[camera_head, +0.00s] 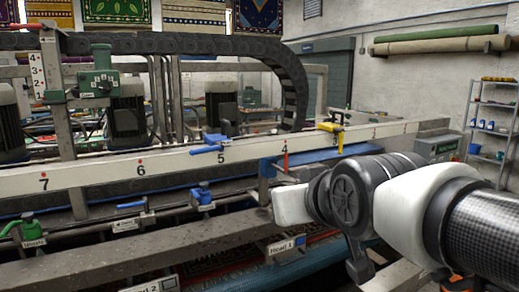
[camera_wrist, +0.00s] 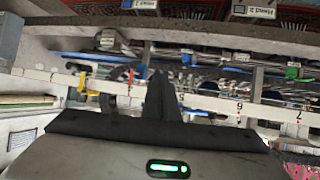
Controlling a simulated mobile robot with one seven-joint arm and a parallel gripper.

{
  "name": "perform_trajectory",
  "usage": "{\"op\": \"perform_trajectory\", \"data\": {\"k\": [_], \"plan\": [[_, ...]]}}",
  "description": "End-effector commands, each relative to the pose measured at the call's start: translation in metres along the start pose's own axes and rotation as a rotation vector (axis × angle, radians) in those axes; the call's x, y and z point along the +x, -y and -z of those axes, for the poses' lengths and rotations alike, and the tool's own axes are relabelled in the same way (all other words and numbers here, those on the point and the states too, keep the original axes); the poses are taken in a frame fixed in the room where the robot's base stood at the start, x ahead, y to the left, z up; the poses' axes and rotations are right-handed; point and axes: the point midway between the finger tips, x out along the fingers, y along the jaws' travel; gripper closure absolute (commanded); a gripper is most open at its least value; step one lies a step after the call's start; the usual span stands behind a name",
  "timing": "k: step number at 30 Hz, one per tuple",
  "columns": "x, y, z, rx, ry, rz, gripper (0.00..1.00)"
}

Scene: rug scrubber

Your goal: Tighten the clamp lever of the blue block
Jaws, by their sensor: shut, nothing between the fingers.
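A blue block (camera_head: 217,138) sits on the white numbered rail (camera_head: 118,168) near mark 5 in the camera_head view. Its blue clamp lever (camera_head: 206,149) sticks out to the left along the rail's front. In the camera_wrist view, which looks upside down, a small blue part (camera_wrist: 200,113) shows at the rail right of my fingers, partly hidden by my gripper's body. My gripper (camera_wrist: 157,76) is shut and empty, its dark fingers together in front of the rail. In the camera_head view my arm reaches in from the right, and I cannot make out the fingertips there.
A yellow clamp (camera_head: 330,127) and a red pointer (camera_head: 285,158) are on the rail to the right. Another blue clamp (camera_head: 203,197) sits on a lower bar, with a green-topped one (camera_head: 31,228) at left. A grey beam (camera_head: 180,250) runs in front.

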Motion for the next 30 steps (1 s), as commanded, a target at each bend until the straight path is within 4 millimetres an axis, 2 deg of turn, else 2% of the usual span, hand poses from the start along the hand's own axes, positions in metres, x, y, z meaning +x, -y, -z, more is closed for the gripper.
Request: {"op": "perform_trajectory", "data": {"k": [1, 3, 6, 9, 13, 23, 26, 30], "plan": [[0.01, 0.024, 0.027, -0.031, -0.087, 0.048, 1.0], [0.015, 0.051, 0.063, -0.058, -0.203, 0.101, 1.0], [0.014, 0.084, 0.101, -0.081, -0.334, 0.163, 1.0], [0.01, 0.105, 0.125, -0.091, -0.419, 0.202, 1.0], [0.007, 0.115, 0.138, -0.095, -0.466, 0.222, 1.0], [0.007, 0.115, 0.139, -0.095, -0.467, 0.221, 1.0], [0.013, 0.117, 0.141, -0.095, -0.465, 0.221, 1.0], [0.032, 0.122, 0.15, -0.095, -0.462, 0.221, 1.0]]}}
